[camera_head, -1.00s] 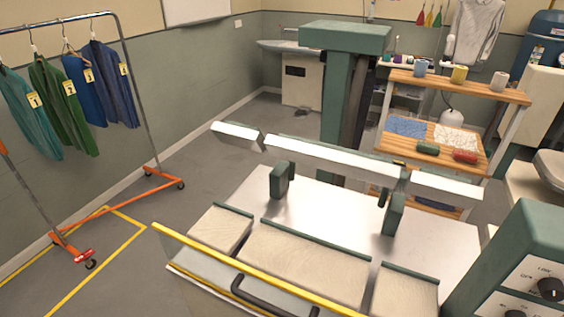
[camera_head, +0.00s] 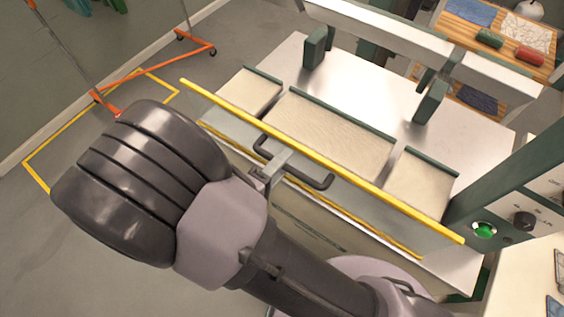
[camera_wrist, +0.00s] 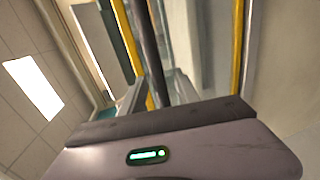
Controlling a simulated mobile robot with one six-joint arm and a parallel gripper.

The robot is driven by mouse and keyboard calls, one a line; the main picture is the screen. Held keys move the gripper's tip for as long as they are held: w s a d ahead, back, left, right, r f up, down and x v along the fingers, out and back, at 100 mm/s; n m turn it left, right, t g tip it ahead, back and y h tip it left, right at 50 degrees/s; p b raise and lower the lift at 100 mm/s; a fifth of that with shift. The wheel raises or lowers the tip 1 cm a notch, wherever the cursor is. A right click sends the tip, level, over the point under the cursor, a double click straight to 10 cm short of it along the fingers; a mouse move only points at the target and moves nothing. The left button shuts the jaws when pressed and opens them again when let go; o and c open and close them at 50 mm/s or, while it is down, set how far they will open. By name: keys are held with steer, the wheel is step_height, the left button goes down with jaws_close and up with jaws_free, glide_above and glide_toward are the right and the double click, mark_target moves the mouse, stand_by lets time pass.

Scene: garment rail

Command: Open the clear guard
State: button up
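The clear guard (camera_head: 330,198) is a see-through panel with a yellow top edge (camera_head: 330,162), standing along the near side of the press table. A black bar handle (camera_head: 318,183) is fixed to its front; it also shows as a dark bar in the wrist view (camera_wrist: 149,45). My gripper (camera_head: 270,168) is at the left part of the handle. In the wrist view my gripper's fingers (camera_wrist: 161,84) stand apart with the bar running between them, and gaps appear beside the bar. Contact with the bar cannot be told.
Behind the guard are pale pads (camera_head: 335,135) on a metal table, with a long beam (camera_head: 400,40) above. A control box with a green button (camera_head: 484,230) stands at the right. The orange garment rail (camera_head: 135,85) is at the left; floor beside it is clear.

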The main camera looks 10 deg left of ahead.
steer(key=shift+w, duration=0.15)
jaws_close()
stand_by(1.4)
